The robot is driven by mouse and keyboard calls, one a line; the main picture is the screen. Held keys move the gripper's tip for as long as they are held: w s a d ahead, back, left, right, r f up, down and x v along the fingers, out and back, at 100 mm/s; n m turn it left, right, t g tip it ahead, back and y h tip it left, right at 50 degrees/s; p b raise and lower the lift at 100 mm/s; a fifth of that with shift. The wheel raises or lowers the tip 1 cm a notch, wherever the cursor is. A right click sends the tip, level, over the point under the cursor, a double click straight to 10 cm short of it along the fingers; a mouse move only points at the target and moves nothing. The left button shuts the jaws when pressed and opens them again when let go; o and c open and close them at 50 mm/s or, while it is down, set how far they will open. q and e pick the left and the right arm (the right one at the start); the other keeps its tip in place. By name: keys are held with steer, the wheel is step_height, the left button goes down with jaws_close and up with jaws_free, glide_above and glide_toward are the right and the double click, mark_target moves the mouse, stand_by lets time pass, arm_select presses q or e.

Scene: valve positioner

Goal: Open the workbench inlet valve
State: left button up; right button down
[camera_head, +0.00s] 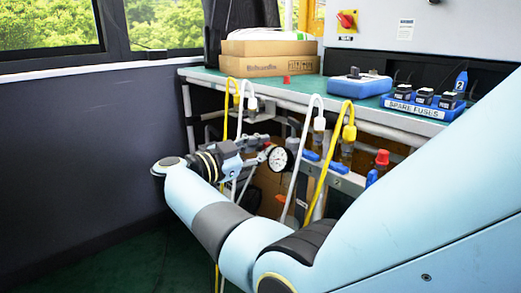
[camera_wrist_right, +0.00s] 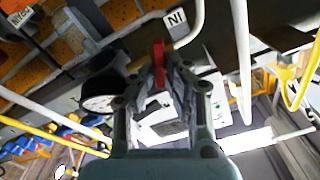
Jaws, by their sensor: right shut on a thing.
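In the head view my right gripper (camera_head: 258,148) reaches under the green-topped workbench (camera_head: 215,76), just left of a round white pressure gauge (camera_head: 279,159). In the right wrist view the fingers of my right gripper (camera_wrist_right: 166,72) are closed around a red lever handle (camera_wrist_right: 158,60), which I take for the inlet valve's handle. The gauge (camera_wrist_right: 98,103) is beside the left finger. The valve body is mostly hidden behind the fingers, and the handle is not clear in the head view. My left gripper is not in view.
White hoses (camera_head: 294,170) and yellow hoses (camera_head: 322,175) hang close to the right of the gripper. Blue-handled valves (camera_head: 339,167) and a red knob (camera_head: 382,158) are farther right. Cardboard boxes (camera_head: 267,65), a blue case (camera_head: 359,85) and a fuse tray (camera_head: 420,108) sit on the bench.

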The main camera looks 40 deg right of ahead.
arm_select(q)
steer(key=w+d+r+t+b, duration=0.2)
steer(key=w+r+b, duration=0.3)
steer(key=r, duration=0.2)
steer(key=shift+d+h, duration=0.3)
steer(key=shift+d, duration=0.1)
arm_select(e)
steer(key=shift+s+f+m, duration=0.15)
steer(key=shift+f+m, duration=0.05)
steer(key=shift+m, duration=2)
steer(key=shift+s+f+m, duration=0.1)
steer(key=shift+f+m, duration=0.15)
steer(key=shift+m, duration=1.95)
steer(key=shift+s+f+m, duration=0.15)
steer(key=shift+f+m, duration=0.05)
steer(key=shift+m, duration=2)
arm_select(q)
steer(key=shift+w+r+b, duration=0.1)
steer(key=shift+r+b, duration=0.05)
steer(key=shift+b, duration=0.15)
arm_select(e)
steer(key=c, duration=1.7)
jaws_free()
steer(key=shift+r, duration=5.1)
